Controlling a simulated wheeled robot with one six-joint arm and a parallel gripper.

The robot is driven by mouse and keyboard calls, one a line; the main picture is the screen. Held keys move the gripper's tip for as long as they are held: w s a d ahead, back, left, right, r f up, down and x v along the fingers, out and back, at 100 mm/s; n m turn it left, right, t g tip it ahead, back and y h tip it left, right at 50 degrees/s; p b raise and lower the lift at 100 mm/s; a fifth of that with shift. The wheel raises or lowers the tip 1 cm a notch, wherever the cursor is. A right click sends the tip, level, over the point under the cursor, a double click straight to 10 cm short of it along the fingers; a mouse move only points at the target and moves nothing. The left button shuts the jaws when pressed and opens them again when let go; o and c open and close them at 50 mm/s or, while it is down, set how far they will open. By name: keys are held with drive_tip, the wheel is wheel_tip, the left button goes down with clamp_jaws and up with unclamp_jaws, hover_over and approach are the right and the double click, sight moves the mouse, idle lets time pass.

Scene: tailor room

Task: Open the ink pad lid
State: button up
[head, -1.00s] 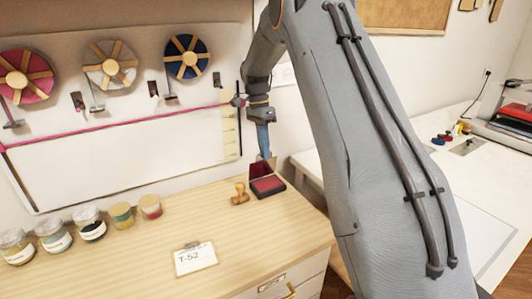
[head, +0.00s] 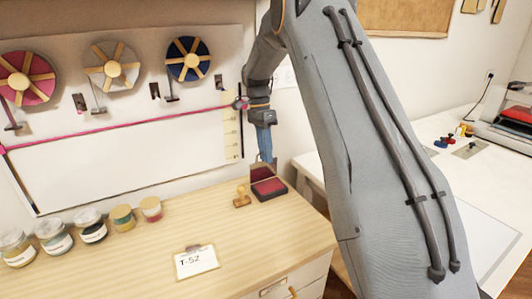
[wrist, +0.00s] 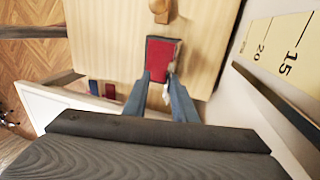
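The ink pad (head: 269,188) lies near the back right corner of the wooden cabinet top, its red pad surface exposed. Its dark red lid (head: 261,172) stands raised at the back edge of the pad. My gripper (head: 266,158) points down just above and behind the lid. In the wrist view the red ink pad (wrist: 162,52) lies just beyond the fingertips (wrist: 160,76). The two blue fingers are apart with a gap between them, so my gripper looks open. The lid is hard to make out there, and I cannot tell whether a finger touches it.
A wooden stamp (head: 242,197) stands just left of the ink pad. Several jars (head: 92,226) line the back left of the cabinet top (head: 130,270). A clipboard card (head: 196,261) lies near the front. A wall with a ruler (head: 231,135) rises close behind my gripper.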

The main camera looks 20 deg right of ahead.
drive_tip(key=s+b+v, duration=0.2)
drive_tip(key=b+v, duration=0.1)
drive_tip(key=v, duration=0.6)
drive_tip(key=shift+d+r, duration=0.15)
drive_tip(key=shift+r, duration=0.5)
drive_tip(key=shift+d+f, duration=0.1)
drive_tip(key=shift+d, duration=0.05)
drive_tip(key=c, duration=0.5)
drive_tip(key=d+f+t+p, duration=0.1)
drive_tip(key=d+f, duration=0.1)
drive_tip(key=d, duration=0.1)
drive_tip(key=d+f+t+h+p, duration=0.1)
drive_tip(key=d+f, duration=0.1)
drive_tip(key=d, duration=0.1)
drive_tip(key=d+f+t+h+p, duration=0.1)
drive_tip(key=d+f+t, duration=0.1)
drive_tip(key=shift+d+m, duration=0.4)
clamp_jaws()
drive_tip(key=s+n+t+y+p, duration=0.1)
drive_tip(key=s+t+p, duration=0.5)
drive_tip(key=s+t, duration=0.15)
drive_tip(key=s+a+r+t+y+b, duration=0.3)
drive_tip(key=s+a+b, duration=0.1)
drive_tip(key=s+a, duration=0.2)
drive_tip(key=shift+s+a, duration=0.15)
drive_tip(key=shift+a, duration=0.5)
